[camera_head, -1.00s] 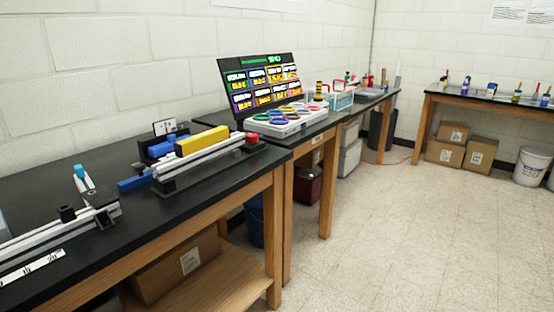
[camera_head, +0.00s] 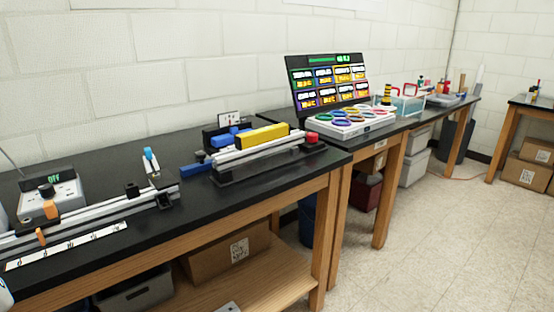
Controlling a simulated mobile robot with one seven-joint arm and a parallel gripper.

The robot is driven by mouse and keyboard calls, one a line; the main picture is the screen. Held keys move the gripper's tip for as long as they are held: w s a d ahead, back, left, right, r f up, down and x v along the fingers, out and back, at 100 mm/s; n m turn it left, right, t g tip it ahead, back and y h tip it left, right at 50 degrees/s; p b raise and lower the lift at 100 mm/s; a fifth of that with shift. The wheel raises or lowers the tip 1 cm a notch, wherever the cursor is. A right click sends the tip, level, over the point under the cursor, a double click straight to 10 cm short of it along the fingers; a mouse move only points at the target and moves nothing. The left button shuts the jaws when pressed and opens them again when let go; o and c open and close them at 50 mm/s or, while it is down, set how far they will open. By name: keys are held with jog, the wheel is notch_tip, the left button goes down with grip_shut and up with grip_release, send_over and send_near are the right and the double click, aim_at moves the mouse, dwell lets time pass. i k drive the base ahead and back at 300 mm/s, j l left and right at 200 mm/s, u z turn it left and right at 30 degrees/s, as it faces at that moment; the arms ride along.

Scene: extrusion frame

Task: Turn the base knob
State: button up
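An extrusion frame stands on the black bench, with a silver rail (camera_head: 250,153) on a dark base and a long yellow block (camera_head: 263,137) on top. A red knob (camera_head: 312,137) sits at its right end. A blue handle-like part (camera_head: 196,166) sticks out at its left end. A second silver rail (camera_head: 100,215) lies farther left, with a small black knob (camera_head: 132,190) and an orange part (camera_head: 41,236) on it. I cannot tell which of these is the base knob. My gripper is not in view.
A grey box with an "OFF" display (camera_head: 50,192) stands at the left, near a white strip (camera_head: 65,246). A screen (camera_head: 328,82) and a tray of coloured rings (camera_head: 347,120) stand on the bench beyond. The floor (camera_head: 430,245) at the right is clear.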

aim_at(312, 137)
jog(key=i+l, duration=0.5)
jog(key=i+l+u, duration=0.1)
jog(key=i+l, duration=0.95)
jog(key=l, duration=0.2)
jog(key=i+l, duration=0.15)
jog(key=i, duration=0.45)
